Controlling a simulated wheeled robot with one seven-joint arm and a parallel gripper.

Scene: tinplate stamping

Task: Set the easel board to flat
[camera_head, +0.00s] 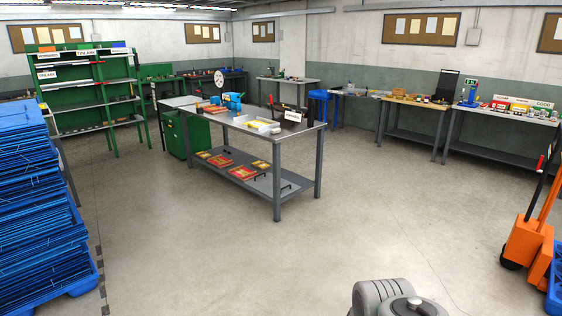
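I cannot tell for sure which thing is the easel board. A dark upright board (446,85) stands tilted at the back of a right-hand workbench, small and far off. Another dark panel (289,109) stands tilted on the central table, with a white label in front of it. A grey rounded part of my own arm shows at the bottom edge. My gripper is not in view.
The central steel table (282,139) holds several parts, with trays on its lower shelf. The right workbench (412,106) runs along the wall. Blue stacked sheets (40,190) stand left, an orange pallet truck (527,243) right. The floor between is clear.

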